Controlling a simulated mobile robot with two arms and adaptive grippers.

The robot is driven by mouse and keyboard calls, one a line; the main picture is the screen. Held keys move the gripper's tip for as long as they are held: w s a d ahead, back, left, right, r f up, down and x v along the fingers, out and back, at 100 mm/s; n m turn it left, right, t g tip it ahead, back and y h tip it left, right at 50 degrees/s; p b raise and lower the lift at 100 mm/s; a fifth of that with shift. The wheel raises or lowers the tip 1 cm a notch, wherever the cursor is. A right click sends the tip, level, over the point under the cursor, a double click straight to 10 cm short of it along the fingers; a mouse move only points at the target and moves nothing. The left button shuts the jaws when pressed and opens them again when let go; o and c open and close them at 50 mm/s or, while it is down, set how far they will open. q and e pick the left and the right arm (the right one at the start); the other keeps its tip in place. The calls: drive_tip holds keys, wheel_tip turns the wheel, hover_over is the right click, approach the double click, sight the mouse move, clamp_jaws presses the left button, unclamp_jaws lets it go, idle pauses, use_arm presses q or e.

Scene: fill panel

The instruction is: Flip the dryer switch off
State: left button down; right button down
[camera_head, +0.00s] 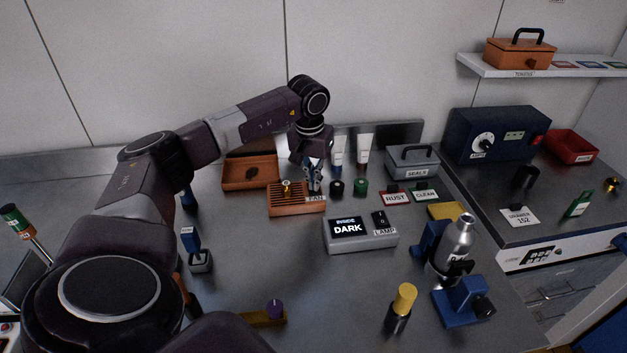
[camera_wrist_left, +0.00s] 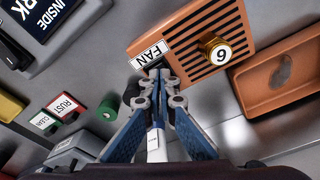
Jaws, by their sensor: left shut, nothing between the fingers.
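An orange slatted box (camera_head: 290,205) with a brass knob and a FAN label sits at the back of the bench; no label reading dryer shows. In the left wrist view the box (camera_wrist_left: 190,30) has its knob (camera_wrist_left: 215,48) marked 6 and the FAN label (camera_wrist_left: 148,53) at its corner. My left gripper (camera_head: 313,188) is shut and empty, over the box's right end. In the wrist view its fingertips (camera_wrist_left: 160,76) are at the box edge beside the FAN label.
An orange tray (camera_head: 250,172) lies behind the box. Two tubes (camera_head: 363,148) and dark and green caps stand to its right. A grey lamp box (camera_head: 360,243) with a black rocker stands in front. A steel bottle (camera_head: 455,250) is at right.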

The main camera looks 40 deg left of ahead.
use_arm(q)
drive_tip(key=shift+r+p, duration=2.6)
drive_tip(key=shift+r, duration=0.9)
